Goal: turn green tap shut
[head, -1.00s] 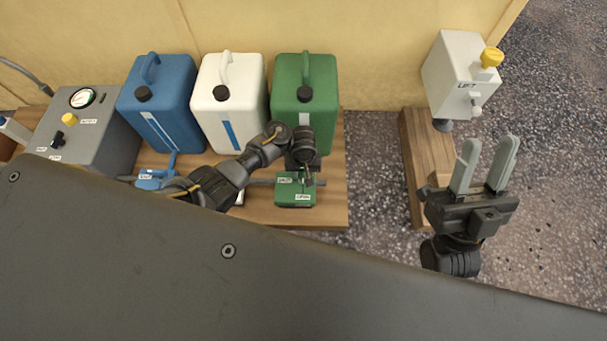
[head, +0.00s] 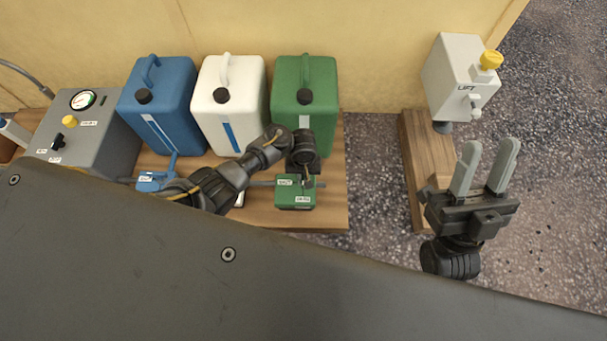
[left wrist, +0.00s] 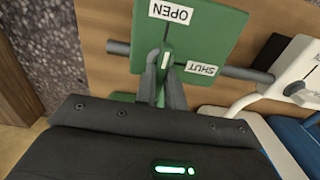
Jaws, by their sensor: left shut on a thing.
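The green tap (head: 283,201) is a green block on a pipe, in front of the green canister, with white labels OPEN and SHUT. My left gripper (head: 306,183) reaches down onto it from above and partly covers its lever. In the left wrist view the tap block (left wrist: 215,35) fills the top middle, and my left gripper's fingers (left wrist: 162,84) are shut on the green lever (left wrist: 165,60) from both sides. The lever's exact angle against the labels is hard to tell. My right gripper (head: 488,160) is open and empty at the right.
Blue (head: 172,105), white (head: 212,120) and green (head: 290,115) canisters stand behind on the wooden board (head: 335,205). A blue tap (head: 150,183) and a grey gauge box (head: 100,135) are left. A white LIFT box (head: 450,75) stands right.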

